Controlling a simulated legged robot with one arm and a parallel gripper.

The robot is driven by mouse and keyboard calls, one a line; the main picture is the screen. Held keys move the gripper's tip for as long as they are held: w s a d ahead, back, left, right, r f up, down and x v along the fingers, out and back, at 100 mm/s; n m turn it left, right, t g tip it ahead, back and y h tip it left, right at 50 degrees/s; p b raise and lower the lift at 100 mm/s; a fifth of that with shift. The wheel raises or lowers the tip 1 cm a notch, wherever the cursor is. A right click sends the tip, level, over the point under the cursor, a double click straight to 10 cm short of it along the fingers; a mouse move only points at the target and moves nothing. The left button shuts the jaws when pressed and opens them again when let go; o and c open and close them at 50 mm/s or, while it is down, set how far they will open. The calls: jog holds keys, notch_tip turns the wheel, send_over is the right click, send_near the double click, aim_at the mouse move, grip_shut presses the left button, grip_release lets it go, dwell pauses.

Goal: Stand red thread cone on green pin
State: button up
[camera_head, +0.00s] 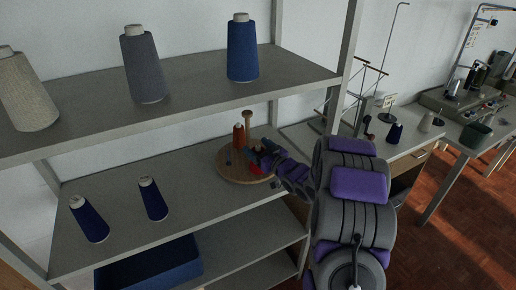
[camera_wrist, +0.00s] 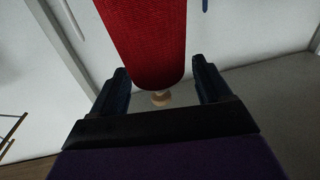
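The red thread cone (camera_wrist: 148,42) fills the upper middle of the wrist view, running out of the top of the picture. Its rounded lower end lies between the two fingers of my gripper (camera_wrist: 162,78). The fingers flank it closely; whether both touch it I cannot tell. In the head view, my gripper (camera_head: 262,152) is over the round wooden base (camera_head: 226,172), and a patch of the red cone (camera_head: 257,169) shows below it, the rest hidden. An orange cone (camera_head: 239,137) stands on the base, left of my gripper. I cannot make out a green pin.
A tan wooden post (camera_head: 247,118) rises behind the orange cone. Two dark blue cones (camera_head: 91,221) (camera_head: 153,200) are on the same shelf at left. Larger cones stand on the upper shelf (camera_head: 190,84). A blue bin (camera_head: 150,268) is below. The shelf between is clear.

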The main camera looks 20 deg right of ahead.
jog(key=shift+o, duration=0.4)
jog(key=shift+s+d, duration=0.15)
jog(key=shift+s, duration=0.2)
jog(key=p+v, duration=0.3)
jog(key=v, duration=1.3)
jog(key=shift+s, duration=0.3)
jog(key=shift+f, duration=0.1)
